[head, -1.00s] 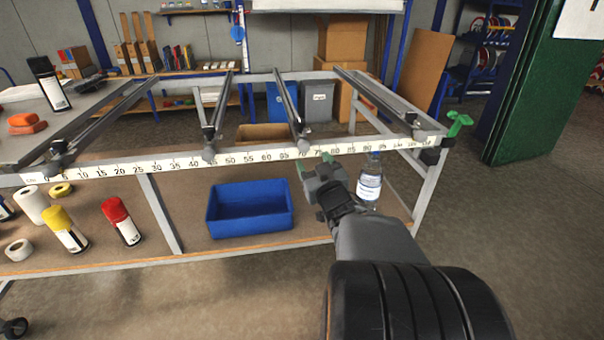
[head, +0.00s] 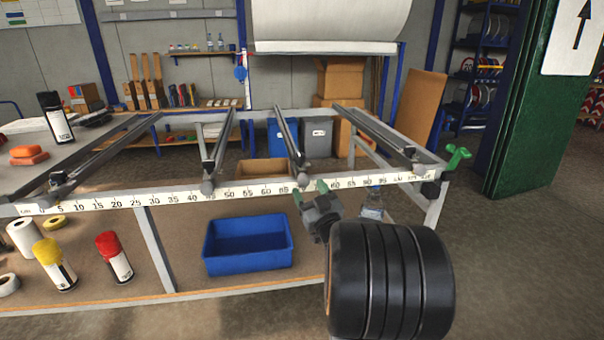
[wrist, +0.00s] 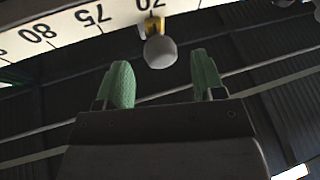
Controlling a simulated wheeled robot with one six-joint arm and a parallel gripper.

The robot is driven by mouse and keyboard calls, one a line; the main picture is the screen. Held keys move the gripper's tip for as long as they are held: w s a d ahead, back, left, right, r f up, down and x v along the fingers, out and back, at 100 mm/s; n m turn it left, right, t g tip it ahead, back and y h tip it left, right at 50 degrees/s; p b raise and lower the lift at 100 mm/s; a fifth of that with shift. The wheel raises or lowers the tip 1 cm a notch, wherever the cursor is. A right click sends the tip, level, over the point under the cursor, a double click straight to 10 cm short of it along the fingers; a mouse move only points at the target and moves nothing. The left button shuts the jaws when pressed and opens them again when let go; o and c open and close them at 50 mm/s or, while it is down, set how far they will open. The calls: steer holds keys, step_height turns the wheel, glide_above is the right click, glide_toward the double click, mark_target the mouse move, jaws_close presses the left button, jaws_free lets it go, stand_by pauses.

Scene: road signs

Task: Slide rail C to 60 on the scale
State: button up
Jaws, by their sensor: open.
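Rail C (head: 290,146) is the third rail from the left on the frame. Its round grey end knob (head: 303,181) sits over the white scale (head: 160,198), and the wrist view shows this knob (wrist: 160,51) beside the 70 mark with a yellow piece behind it. My gripper (head: 311,192) is open, its green fingertips just below and right of the knob in the head view. In the wrist view my gripper (wrist: 163,80) is empty, and the knob lies ahead of the gap between the fingers, apparently apart from them.
Another rail (head: 216,145) stands left of rail C near 45, and one (head: 375,135) to its right. A blue bin (head: 248,243) and a bottle (head: 372,204) stand on the lower shelf. A green clamp handle (head: 458,156) is at the frame's right corner.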

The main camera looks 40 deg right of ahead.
mark_target(301, 175)
steer(key=shift+x, duration=2.8)
